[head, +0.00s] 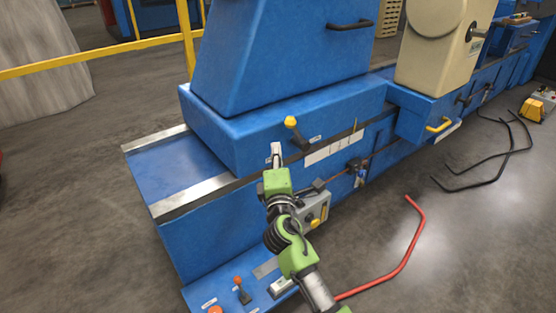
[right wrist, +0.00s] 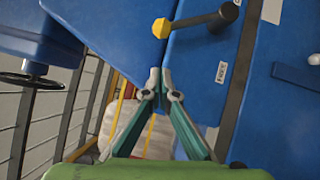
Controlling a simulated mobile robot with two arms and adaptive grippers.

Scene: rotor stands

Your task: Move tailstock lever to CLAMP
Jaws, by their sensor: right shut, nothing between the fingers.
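The tailstock lever (head: 291,123) is a short black arm with a yellow knob on the front face of the blue tailstock (head: 240,120). In the head view its knob points up and left from the pivot. In the right wrist view the lever (right wrist: 200,20) lies nearly level, knob to the left. A small white label (right wrist: 221,72) near its pivot seems to read FREE. My right gripper (head: 277,148) is shut and empty, below and left of the knob in the head view. Its fingertips (right wrist: 160,75) look apart from the knob. My left gripper is out of view.
A grey control box (head: 313,208) sits on the blue machine bed beside my right forearm. A lower panel (head: 240,293) carries an orange-knobbed lever. A red bent bar (head: 412,240) and black cables (head: 490,160) lie on the floor. A yellow rail (head: 90,62) stands behind.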

